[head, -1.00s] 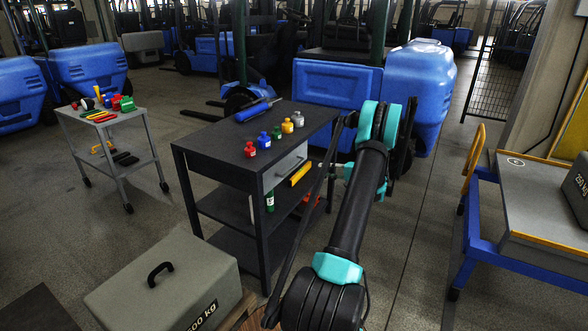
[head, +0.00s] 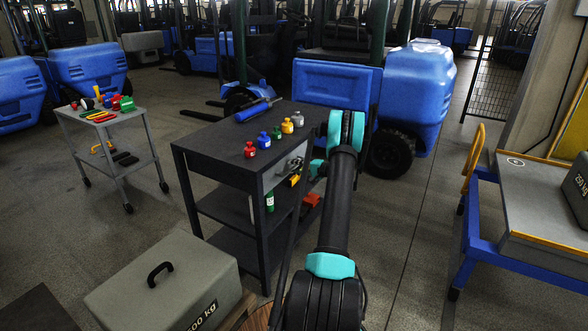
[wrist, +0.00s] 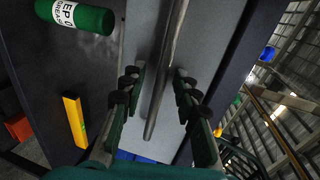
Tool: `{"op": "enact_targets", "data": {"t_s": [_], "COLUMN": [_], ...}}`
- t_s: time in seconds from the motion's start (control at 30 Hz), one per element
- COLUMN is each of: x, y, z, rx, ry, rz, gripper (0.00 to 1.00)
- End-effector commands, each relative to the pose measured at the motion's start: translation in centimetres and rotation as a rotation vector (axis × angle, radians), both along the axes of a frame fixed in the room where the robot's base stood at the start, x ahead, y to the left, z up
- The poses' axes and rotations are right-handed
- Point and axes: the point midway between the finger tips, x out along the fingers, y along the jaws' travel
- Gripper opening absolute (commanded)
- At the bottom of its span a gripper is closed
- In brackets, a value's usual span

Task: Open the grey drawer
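The grey drawer (head: 270,178) is in the black cart (head: 215,162), its light grey front facing right, partly hidden by my arm in the head view. It looks shut. In the wrist view the drawer front (wrist: 212,45) fills the middle, with a long grey bar handle (wrist: 165,75) standing off it. My gripper (wrist: 158,85) is open, with one finger on each side of the bar; the bar lies between the fingertips with gaps on both sides. In the head view my gripper (head: 296,166) is at the drawer front, small and partly hidden.
A large grey weight (head: 165,280) and a blue-framed table (head: 530,215) flank my arm.

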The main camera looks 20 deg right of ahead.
Motion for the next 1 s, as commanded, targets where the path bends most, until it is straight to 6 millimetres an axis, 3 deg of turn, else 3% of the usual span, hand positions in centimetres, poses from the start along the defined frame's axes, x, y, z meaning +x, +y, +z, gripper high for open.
{"op": "enact_targets", "data": {"t_s": [0.33, 0.6, 1.0], "x": [0.32, 0.31, 0.30], "y": [0.24, 0.23, 0.22], "z": [-0.07, -0.06, -0.08], "rx": [0.000, 0.000, 0.000], "ry": [0.000, 0.000, 0.000], "rz": [0.000, 0.000, 0.000], "gripper": [0.31, 0.00, 0.00]}}
